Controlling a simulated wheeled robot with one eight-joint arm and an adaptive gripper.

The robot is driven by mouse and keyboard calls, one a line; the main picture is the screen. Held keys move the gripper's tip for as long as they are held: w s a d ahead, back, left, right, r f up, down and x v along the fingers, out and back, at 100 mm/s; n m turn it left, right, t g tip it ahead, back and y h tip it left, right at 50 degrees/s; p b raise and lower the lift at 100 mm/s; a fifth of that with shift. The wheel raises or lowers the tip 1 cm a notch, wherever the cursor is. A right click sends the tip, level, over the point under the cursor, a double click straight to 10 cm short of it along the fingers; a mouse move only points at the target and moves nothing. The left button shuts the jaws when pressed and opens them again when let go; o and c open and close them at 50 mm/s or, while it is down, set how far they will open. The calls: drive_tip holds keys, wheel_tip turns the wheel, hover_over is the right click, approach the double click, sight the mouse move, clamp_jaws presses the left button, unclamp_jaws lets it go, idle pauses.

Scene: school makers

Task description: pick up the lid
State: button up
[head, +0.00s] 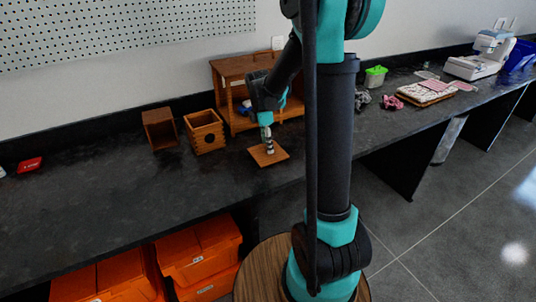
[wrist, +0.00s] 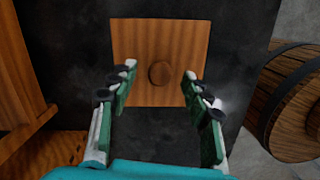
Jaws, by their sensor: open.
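The lid (head: 262,156) is a flat square wooden board lying on the dark bench top. In the wrist view the lid (wrist: 135,40) shows a round wooden knob (wrist: 160,73) at its middle. My gripper (head: 268,149) is over the lid in the head view and hides part of it. In the wrist view my gripper (wrist: 159,84) is open, with one finger on each side of the knob and nothing between them. I cannot tell how far the fingertips are above the board.
A wooden box (head: 206,133) and a darker open box (head: 159,130) stand left of the lid. A wooden shelf unit (head: 231,78) stands behind my gripper. A round barrel-like wooden thing (wrist: 292,100) is at the right of the wrist view. The bench left of the boxes is mostly clear.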

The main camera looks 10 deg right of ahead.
drive_tip(key=shift+f, duration=0.5)
clamp_jaws()
drive_tip(key=shift+r, duration=0.1)
